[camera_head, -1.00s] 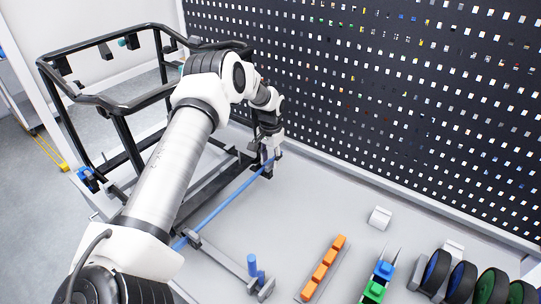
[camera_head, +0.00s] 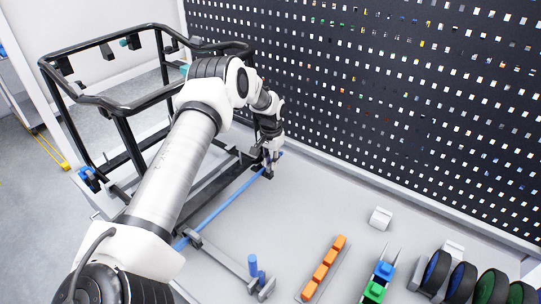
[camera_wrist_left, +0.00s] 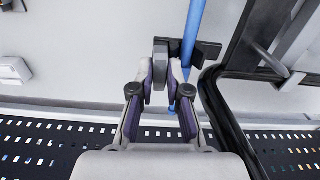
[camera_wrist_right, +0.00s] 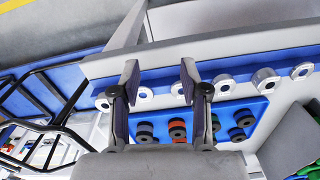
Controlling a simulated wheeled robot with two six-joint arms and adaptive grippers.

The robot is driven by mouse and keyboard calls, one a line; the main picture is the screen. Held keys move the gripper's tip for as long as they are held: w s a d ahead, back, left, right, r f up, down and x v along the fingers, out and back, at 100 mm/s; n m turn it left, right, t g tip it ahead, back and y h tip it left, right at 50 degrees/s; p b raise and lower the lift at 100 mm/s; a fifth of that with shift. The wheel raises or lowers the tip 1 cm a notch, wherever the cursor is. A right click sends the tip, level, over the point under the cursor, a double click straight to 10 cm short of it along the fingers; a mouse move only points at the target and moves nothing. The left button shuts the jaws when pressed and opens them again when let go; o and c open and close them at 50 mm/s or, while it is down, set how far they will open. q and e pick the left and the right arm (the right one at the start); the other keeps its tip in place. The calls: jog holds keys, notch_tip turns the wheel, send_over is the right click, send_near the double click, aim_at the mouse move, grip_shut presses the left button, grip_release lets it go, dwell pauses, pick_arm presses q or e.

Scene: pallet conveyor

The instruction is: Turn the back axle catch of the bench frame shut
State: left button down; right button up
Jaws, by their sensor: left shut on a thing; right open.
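The bench frame (camera_head: 122,122) is a black tube frame at the left of the head view. A long blue axle (camera_head: 222,207) lies along its near side on the grey bench top. My left gripper (camera_head: 268,163) is at the axle's far end, by a dark bracket. In the left wrist view its fingers (camera_wrist_left: 160,78) are shut on a grey upright piece, seemingly the back axle catch (camera_wrist_left: 160,60), beside the blue axle (camera_wrist_left: 193,30). The catch's exact angle is partly hidden. My right gripper (camera_wrist_right: 159,75) is open and empty in its wrist view, outside the head view.
A black perforated wall (camera_head: 370,100) stands behind the bench. To the right are an orange block row (camera_head: 323,268), green and blue blocks (camera_head: 376,288) and several dark wheels (camera_head: 462,282). A grey bar with blue pegs (camera_head: 253,264) lies at the near end. Mid-bench is clear.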

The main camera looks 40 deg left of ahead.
pick_arm(q)
jog(key=n, duration=0.4)
jog(key=shift+s+f+n+p, duration=0.1)
jog(key=shift+n+p, duration=0.2)
jog(key=n+p, duration=0.1)
jog(key=n, duration=0.3)
jog(key=shift+s+a, duration=0.1)
jog(key=n+p, duration=0.1)
jog(key=n, duration=0.4)
jog(key=shift+s+n+p, duration=0.1)
jog(key=shift+n+p, duration=0.2)
jog(key=shift+n, duration=0.1)
jog(key=shift+s+f+n+p, duration=0.1)
jog(key=shift+n+p, duration=0.35)
jog(key=shift+n, duration=1.05)
jog(key=shift+f, duration=0.1)
